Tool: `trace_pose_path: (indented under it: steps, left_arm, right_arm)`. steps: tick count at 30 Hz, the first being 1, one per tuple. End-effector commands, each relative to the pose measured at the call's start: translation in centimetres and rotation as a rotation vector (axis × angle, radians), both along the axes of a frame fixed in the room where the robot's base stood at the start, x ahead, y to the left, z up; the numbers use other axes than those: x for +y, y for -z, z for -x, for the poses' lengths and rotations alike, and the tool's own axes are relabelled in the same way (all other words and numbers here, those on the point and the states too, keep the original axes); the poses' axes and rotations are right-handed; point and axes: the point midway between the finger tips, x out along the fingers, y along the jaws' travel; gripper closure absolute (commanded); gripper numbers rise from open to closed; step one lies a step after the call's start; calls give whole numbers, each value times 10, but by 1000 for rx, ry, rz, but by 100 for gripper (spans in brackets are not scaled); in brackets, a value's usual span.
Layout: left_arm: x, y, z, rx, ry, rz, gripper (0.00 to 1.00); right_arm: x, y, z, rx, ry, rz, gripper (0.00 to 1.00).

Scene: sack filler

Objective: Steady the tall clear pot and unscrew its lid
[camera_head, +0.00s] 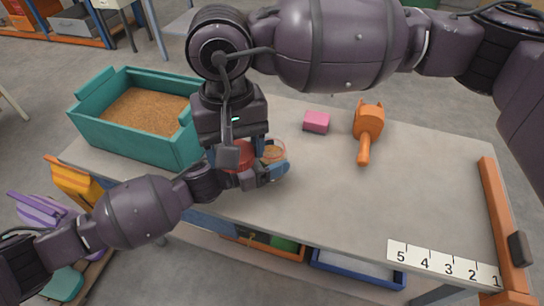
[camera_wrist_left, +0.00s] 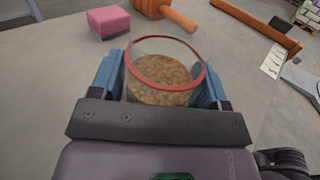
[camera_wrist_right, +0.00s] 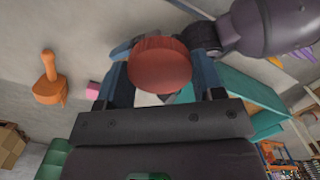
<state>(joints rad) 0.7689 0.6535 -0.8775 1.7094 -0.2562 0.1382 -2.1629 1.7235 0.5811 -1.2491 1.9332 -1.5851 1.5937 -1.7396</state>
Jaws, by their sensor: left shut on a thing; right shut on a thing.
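The clear pot (camera_head: 273,151) has a red rim and brown grainy contents. In the left wrist view the pot (camera_wrist_left: 165,88) sits between the blue fingers of my left gripper (camera_head: 274,172), which is shut on it. Its top is open and uncovered. The round red lid (camera_head: 243,156) is off the pot, just left of it in the head view. My right gripper (camera_head: 238,146), reaching down from above, is shut on the lid; the lid (camera_wrist_right: 160,63) also shows between its fingers in the right wrist view. The right arm hides part of the lid and pot.
A teal bin (camera_head: 163,143) of brown grains stands at the left of the grey table (camera_head: 330,190). A numbered strip (camera_head: 440,265) and orange rail (camera_head: 503,220) are at the right. The table's middle right is clear.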

Motion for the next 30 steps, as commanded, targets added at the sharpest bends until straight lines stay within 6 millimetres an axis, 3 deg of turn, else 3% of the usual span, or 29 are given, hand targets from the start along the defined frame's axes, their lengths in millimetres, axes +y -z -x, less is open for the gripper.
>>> trace_pose_path:
  steps: [2, 17, 18, 22, 30]
  left_arm:
    - [0, 8, 0, 2, 0, 1, 97]
    - [0, 13, 0, -1, 0, 0, 97]
    - [0, 12, 0, -2, 0, 0, 25]
    - [0, 11, 0, -3, 0, 0, 5]
    - [0, 11, 0, -4, 0, 0, 5]
  right_arm:
    - [0, 6, -1, 9, 0, 0, 67]
    - [0, 9, -1, 13, 0, 0, 67]
    - [0, 8, -1, 12, 0, 0, 67]
    - [0, 8, -1, 11, 0, -1, 67]
    - [0, 7, -1, 11, 0, -1, 67]
